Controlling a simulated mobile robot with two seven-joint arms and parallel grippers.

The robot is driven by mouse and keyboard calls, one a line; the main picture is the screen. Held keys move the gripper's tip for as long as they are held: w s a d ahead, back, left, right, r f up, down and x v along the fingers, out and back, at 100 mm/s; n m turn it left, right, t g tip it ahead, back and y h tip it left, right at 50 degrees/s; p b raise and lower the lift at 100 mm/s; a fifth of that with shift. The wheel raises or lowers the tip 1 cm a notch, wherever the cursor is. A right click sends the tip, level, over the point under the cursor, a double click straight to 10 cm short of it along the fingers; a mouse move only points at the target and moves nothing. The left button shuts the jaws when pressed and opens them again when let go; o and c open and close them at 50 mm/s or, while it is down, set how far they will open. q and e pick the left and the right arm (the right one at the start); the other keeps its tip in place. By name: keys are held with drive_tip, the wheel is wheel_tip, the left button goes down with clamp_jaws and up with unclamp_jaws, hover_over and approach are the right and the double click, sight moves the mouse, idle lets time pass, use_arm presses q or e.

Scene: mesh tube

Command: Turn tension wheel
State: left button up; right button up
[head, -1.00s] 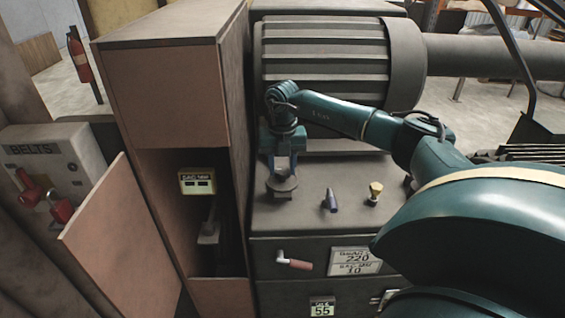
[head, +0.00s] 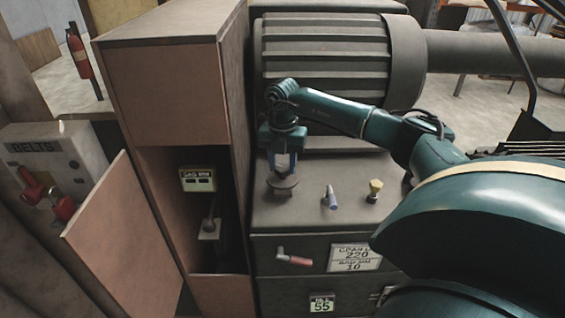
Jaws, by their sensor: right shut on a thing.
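The tension wheel (head: 282,186) is a small dark round wheel on top of the grey machine housing (head: 320,222), near its left edge. My right gripper (head: 283,168) comes down on it from above, with its blue fingers closed on the wheel's upper part. The fingertips partly hide the wheel's hub. My right arm reaches in from the right across the housing. My left gripper is not in view.
A blue-grey lever (head: 330,197) and a yellow-topped knob (head: 375,191) stand right of the wheel. A red-handled crank (head: 294,260) is on the front. A brown cabinet (head: 165,95) with an open door (head: 120,235) stands close left. The BELTS box (head: 50,165) is far left.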

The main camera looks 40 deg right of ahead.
sight(283, 167)
drive_tip(key=o, duration=1)
use_arm(q)
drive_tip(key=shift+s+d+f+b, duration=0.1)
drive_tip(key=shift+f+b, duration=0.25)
drive_tip(key=shift+b, duration=0.65)
use_arm(e)
wheel_tip(283, 167, up, 13)
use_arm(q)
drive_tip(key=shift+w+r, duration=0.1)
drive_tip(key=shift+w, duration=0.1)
use_arm(e)
drive_tip(key=shift+r, duration=0.1)
drive_tip(key=shift+s, duration=0.1)
